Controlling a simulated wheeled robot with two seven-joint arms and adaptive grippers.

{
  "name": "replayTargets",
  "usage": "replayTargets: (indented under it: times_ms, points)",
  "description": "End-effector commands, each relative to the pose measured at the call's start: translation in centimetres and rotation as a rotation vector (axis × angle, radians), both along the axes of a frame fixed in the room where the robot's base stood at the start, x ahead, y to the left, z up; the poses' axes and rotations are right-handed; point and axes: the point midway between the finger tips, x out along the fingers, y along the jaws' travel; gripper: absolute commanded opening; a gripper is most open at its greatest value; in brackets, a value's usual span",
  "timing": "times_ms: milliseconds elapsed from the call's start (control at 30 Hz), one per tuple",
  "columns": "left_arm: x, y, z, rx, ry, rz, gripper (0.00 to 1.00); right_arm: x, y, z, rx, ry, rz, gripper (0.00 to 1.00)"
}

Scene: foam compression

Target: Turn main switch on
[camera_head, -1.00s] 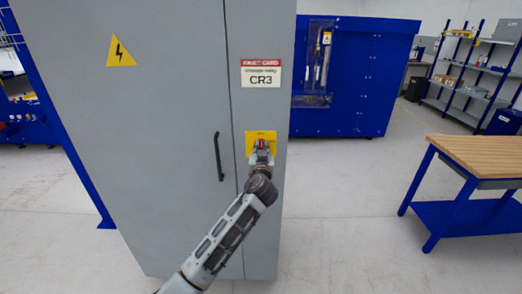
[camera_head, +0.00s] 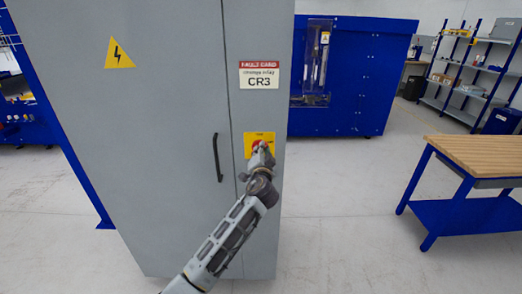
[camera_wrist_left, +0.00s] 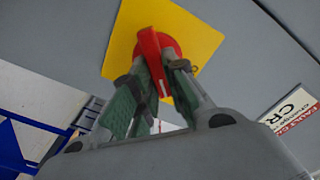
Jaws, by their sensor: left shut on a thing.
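The main switch is a red rotary handle on a yellow plate (camera_head: 250,146) on the front of the grey cabinet (camera_head: 172,190). In the left wrist view the red handle (camera_wrist_left: 151,48) stands out from the yellow plate (camera_wrist_left: 199,32). My left gripper (camera_head: 262,151) is at the switch and covers much of it in the head view. In the left wrist view its fingers (camera_wrist_left: 157,80) are shut on the red handle, one on each side. The plate and cabinet edges look tilted there. My right gripper is not in view.
A black door handle (camera_head: 217,158) is left of the switch. A fault card reading CR3 (camera_head: 259,75) is above it, and a yellow warning sign (camera_head: 119,53) is at upper left. A wooden-topped blue bench (camera_head: 480,155) stands at right, with open floor between.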

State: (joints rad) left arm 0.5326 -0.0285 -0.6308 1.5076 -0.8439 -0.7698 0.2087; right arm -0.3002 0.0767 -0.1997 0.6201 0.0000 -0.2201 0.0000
Motion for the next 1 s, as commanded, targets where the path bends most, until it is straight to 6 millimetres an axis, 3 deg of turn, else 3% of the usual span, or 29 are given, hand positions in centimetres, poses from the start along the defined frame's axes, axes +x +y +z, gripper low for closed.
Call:
replayTargets:
  times_ms: [600,1000]
  points:
    - [0.0,-0.3,-0.5,0.558,0.003,-0.001,0.00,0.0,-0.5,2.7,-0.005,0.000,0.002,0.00]
    - [0.0,-0.4,-0.8,0.761,0.002,-0.002,0.00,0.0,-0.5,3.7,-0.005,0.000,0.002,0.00]
